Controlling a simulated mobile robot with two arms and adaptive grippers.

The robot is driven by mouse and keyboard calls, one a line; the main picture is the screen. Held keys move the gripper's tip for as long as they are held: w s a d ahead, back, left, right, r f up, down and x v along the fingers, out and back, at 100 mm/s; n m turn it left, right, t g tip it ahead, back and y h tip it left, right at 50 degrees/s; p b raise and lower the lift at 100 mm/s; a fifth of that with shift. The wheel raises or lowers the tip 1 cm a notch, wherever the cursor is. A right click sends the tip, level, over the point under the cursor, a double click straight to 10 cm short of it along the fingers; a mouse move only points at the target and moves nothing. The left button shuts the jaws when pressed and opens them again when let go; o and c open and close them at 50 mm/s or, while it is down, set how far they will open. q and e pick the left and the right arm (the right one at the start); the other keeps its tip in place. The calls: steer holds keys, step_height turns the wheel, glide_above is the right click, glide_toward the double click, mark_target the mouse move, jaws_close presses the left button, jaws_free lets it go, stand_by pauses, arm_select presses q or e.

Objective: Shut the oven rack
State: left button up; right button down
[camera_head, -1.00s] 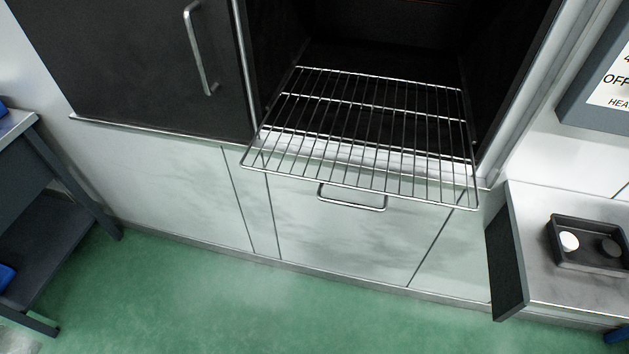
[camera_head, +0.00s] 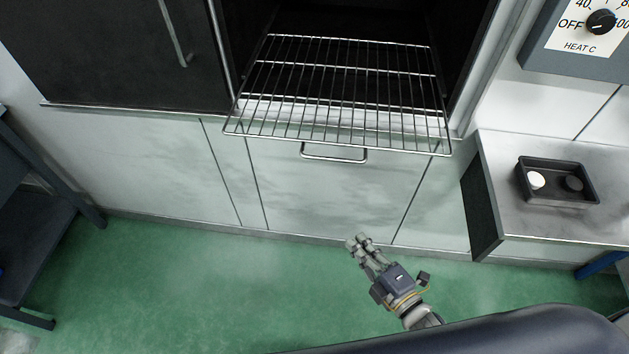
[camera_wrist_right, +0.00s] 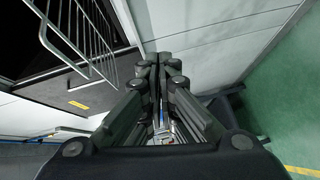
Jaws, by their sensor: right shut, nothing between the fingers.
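The oven rack (camera_head: 340,96) is a shiny wire grid. It is pulled out of the dark oven opening and sticks out past the front, above the handle on the panel below. It also shows at the upper left of the right wrist view (camera_wrist_right: 88,35). My right gripper (camera_head: 358,243) is shut and empty, low in front of the cabinet and apart from the rack. Its closed fingers fill the middle of the right wrist view (camera_wrist_right: 160,68). My left gripper is not in view.
The open oven door (camera_head: 122,50) stands at the left with a vertical handle. A panel with a bar handle (camera_head: 335,154) is below the rack. At the right, a metal bench (camera_head: 480,180) holds a black tray (camera_head: 558,198) with two round pieces. Green floor lies clear in front.

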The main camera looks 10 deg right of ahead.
steer(key=s+a+r+n+t+y, duration=0.1)
steer(key=a+r+n+y, duration=0.15)
steer(key=r, duration=0.35)
steer(key=s+a+r+n+t+y, duration=0.1)
steer(key=a+r+n, duration=0.15)
steer(key=r, duration=0.35)
steer(key=w+a+r+p, duration=0.2)
steer(key=w+p, duration=0.3)
steer(key=w, duration=0.7)
steer(key=shift+w+a, duration=0.4)
steer(key=shift+a, duration=0.05)
